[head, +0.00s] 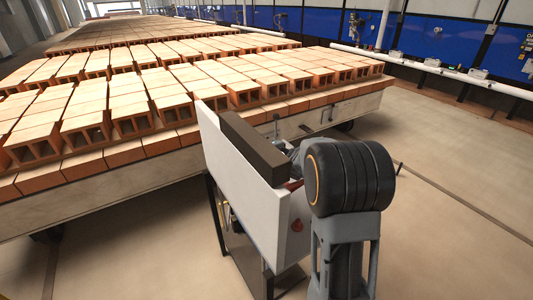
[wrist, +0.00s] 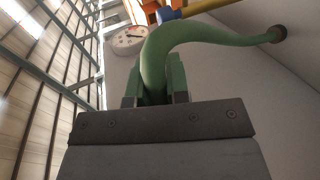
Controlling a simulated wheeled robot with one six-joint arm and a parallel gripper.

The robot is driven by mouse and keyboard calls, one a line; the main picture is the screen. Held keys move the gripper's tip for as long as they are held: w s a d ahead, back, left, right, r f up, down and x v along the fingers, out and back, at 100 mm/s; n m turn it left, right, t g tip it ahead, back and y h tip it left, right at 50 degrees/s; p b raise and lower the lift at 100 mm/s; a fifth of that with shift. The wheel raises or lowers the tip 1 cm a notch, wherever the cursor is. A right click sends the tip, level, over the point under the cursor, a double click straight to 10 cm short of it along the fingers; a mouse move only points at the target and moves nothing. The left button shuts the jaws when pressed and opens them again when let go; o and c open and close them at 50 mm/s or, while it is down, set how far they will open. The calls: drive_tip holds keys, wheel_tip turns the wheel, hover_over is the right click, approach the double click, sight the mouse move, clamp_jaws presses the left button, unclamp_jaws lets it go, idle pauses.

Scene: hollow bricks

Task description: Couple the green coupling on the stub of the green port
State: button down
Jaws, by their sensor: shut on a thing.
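My gripper (wrist: 156,92) is at the bottom middle of the wrist view, its two fingers shut on the green coupling (wrist: 153,84) at the end of a thick green hose (wrist: 210,36). The hose bends up and right from the fingers to a brown fitting (wrist: 277,33) on a pale panel (wrist: 245,80). The coupling's far end is hidden by the hose and fingers, so I cannot tell whether it touches a stub. I cannot make out the green port in either view. In the head view my gripper is hidden behind my arm and the white panel (head: 235,150).
A bed of hollow bricks (head: 130,105) stands behind. Floor at right is clear.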

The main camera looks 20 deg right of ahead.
drive_tip(key=shift+a+f, duration=0.1)
drive_tip(key=shift+a, duration=0.2)
drive_tip(key=c, duration=1)
unclamp_jaws()
drive_tip(key=shift+s, duration=0.2)
